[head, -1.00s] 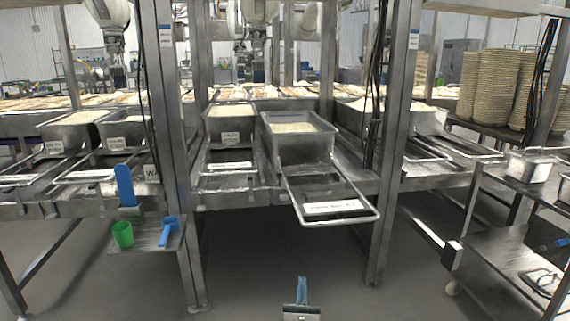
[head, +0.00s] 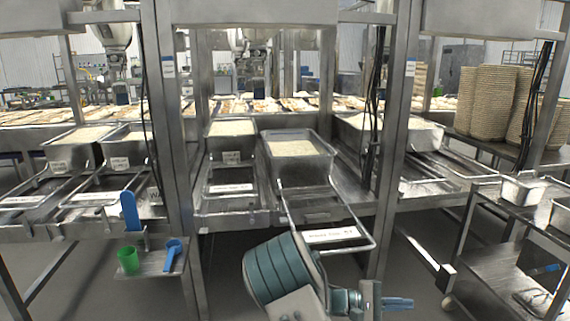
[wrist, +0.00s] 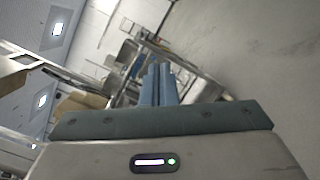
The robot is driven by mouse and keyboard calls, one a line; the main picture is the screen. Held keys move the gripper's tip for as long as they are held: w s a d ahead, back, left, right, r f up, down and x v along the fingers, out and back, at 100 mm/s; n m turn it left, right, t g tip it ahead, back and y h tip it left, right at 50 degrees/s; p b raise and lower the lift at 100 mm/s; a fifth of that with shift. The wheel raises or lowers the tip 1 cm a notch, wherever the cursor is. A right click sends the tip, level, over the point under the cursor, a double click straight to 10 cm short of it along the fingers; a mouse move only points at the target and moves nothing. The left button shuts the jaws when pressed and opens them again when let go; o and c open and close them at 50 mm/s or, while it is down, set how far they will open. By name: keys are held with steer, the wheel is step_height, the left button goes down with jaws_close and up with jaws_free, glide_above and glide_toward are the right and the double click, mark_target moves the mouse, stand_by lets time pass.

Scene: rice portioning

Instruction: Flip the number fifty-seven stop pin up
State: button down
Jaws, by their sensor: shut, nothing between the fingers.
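No stop pin can be made out in either view, and I cannot read a number fifty-seven on any label. A pulled-out wire frame (head: 372,222) with a white label (head: 330,235) juts toward me below a rice-filled metal tub (head: 300,165); the label's text is too small to read. My gripper (head: 398,304) is in the lower right of the head view, its blue fingers pointing right, below and apart from the frame. In the wrist view its blue fingers (wrist: 159,84) are together and empty.
Steel uprights (head: 391,160) stand on both sides of the middle bay. A small shelf at the left holds a green cup (head: 128,260) and a blue scoop (head: 172,254). A steel cart (head: 495,270) stands at the right. The floor in front is open.

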steer(key=s+a+r+m+g+y+p, duration=0.2)
steer(key=s+r+m+y+p, duration=0.3)
steer(key=s+r+y, duration=0.5)
steer(key=s+a+r+t+y+p, duration=0.3)
steer(key=s+a+r+y+p, duration=0.1)
steer(key=r, duration=0.4)
steer(key=s+a+r+m+t+y+p, duration=0.1)
steer(key=s+a+r+t+y+p, duration=0.2)
steer(key=s+a+r+p, duration=0.3)
step_height(320, 180, up, 2)
steer(key=shift+s+a+r+y, duration=0.1)
steer(key=shift+s+a+y, duration=0.5)
steer(key=shift+s+a, duration=0.45)
steer(key=shift+d, duration=0.1)
